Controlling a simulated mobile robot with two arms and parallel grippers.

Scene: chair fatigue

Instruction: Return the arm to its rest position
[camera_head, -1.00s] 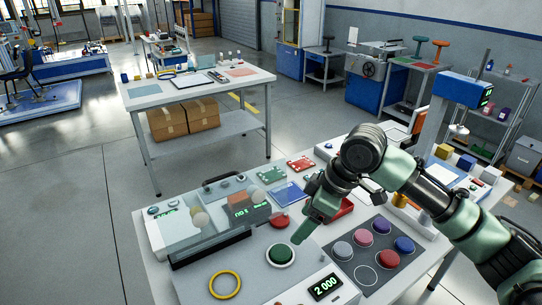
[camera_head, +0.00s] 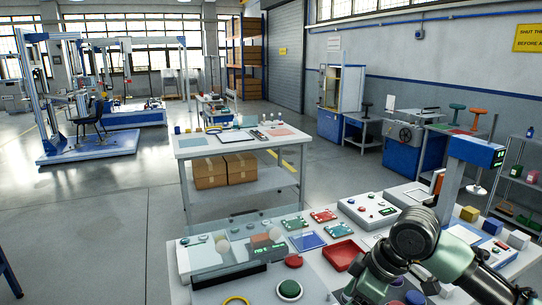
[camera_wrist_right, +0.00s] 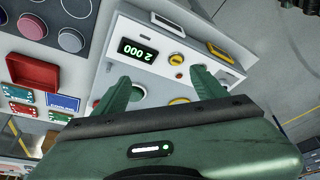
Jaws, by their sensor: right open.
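My right arm (camera_head: 415,240) reaches in from the lower right of the head view, bent above the workbench, with its gripper low at the bottom edge and partly cut off. In the right wrist view my right gripper (camera_wrist_right: 160,88) is open, its two green fingers apart with nothing held between them. Beyond the fingers lies a control box with a green display reading 2 000 (camera_wrist_right: 138,50). A green button (camera_head: 289,290) on the bench is left of the gripper in the head view. My left gripper is not in view.
The bench holds a clear-covered device (camera_head: 225,250), a red button (camera_head: 293,260), a red tray (camera_head: 342,254) and a blue column stand (camera_head: 475,150) at the right. Round coloured buttons (camera_wrist_right: 72,40) show in the wrist view. A second table (camera_head: 240,147) stands behind, with open floor to its left.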

